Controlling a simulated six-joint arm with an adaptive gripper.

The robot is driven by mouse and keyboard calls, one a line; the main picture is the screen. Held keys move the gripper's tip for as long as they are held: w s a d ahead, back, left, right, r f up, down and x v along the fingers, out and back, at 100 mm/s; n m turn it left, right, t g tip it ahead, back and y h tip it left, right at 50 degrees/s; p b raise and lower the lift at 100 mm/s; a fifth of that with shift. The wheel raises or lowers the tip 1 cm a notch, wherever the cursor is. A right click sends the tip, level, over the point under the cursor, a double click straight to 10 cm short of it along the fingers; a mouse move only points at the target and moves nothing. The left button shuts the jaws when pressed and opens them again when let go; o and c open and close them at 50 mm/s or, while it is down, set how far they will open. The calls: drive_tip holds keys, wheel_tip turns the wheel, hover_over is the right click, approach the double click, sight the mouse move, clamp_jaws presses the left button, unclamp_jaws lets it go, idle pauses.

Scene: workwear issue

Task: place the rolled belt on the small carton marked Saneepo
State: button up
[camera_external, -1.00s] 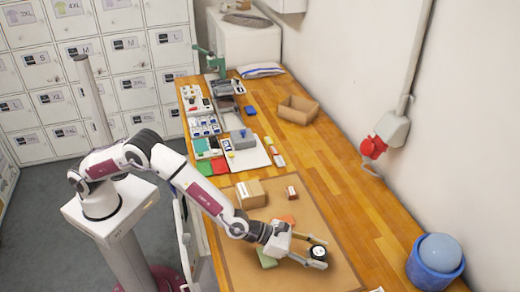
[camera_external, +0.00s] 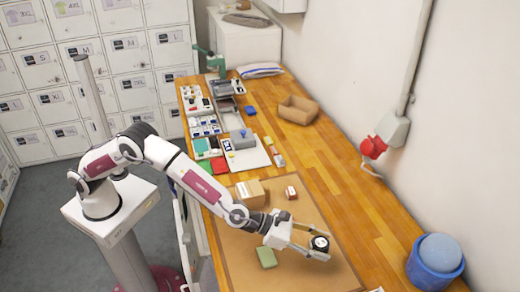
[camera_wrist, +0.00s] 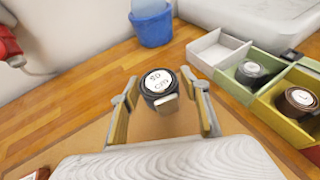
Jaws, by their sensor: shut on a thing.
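The rolled belt (camera_external: 320,244) is black with a white round label on top; in the wrist view (camera_wrist: 160,87) it sits between the two finger pads. My gripper (camera_external: 314,247) is shut on it and holds it over the brown mat, apparently raised. A brown carton (camera_external: 250,194) and a small red-and-white carton (camera_external: 291,192) stand on the mat's far part, beyond my gripper. Their print is too small to read, so I cannot tell which is marked Saneepo. A corner of a red-and-white box (camera_wrist: 36,174) shows in the wrist view.
A green block (camera_external: 266,257) lies on the mat (camera_external: 300,279) left of my gripper. A blue bucket (camera_external: 435,268) stands at the right. The wrist view shows a divided tray (camera_wrist: 228,67) with other rolled belts. An open cardboard box (camera_external: 297,110) is farther back.

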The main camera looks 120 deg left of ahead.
drive_tip(key=shift+r, duration=0.85)
drive_tip(key=s+a+r+n+y, duration=0.2)
drive_tip(key=s+a+r, duration=0.15)
drive_tip(key=r, duration=0.25)
drive_tip(key=n+g+y, duration=0.7)
drive_tip(key=n+g, duration=0.4)
drive_tip(key=g, duration=0.1)
hover_over(250, 189)
drive_tip(key=shift+f, duration=0.2)
drive_tip(key=shift+f, duration=0.1)
drive_tip(key=shift+f, duration=3.05)
